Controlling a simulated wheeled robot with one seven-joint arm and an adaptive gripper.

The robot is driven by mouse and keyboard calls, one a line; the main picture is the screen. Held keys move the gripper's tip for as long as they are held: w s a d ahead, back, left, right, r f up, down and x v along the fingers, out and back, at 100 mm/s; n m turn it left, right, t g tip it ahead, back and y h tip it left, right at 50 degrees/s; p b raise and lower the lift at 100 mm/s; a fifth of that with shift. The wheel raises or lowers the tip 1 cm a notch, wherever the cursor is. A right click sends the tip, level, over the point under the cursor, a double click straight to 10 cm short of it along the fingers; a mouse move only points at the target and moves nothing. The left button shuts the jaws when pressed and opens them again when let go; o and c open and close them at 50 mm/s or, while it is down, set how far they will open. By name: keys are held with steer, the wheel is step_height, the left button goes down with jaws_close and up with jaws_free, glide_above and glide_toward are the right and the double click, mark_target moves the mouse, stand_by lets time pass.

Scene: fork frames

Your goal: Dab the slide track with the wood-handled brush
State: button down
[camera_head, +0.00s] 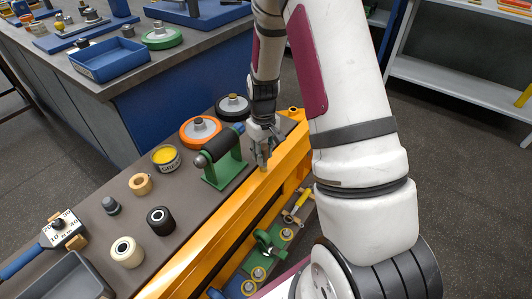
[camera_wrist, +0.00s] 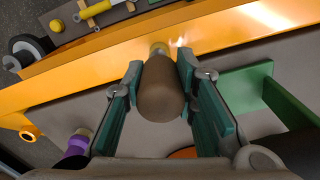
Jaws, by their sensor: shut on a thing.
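My gripper (camera_head: 263,155) is over the bench's front edge, by the orange rail. In the wrist view my gripper (camera_wrist: 159,75) is shut on the brush (camera_wrist: 161,92), seen end-on by its rounded brown wooden handle. A small yellowish part shows beyond the handle, against the orange rail. The bristles cannot be made out, and I cannot tell whether they touch. The long orange rail (camera_head: 219,222), which looks like the slide track, runs along the bench's front edge. It also crosses the wrist view (camera_wrist: 75,70).
A green stand with a dark roller (camera_head: 222,160) stands just left of my gripper. Behind are an orange wheel (camera_head: 200,131), a black wheel (camera_head: 233,107) and a tin (camera_head: 166,158). Several small parts and a grey tray (camera_head: 68,279) lie nearer. Tools lie on the lower shelf.

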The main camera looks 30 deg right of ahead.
steer(key=shift+r+p, duration=2.45)
steer(key=shift+r, duration=1.55)
steer(key=shift+d, duration=0.1)
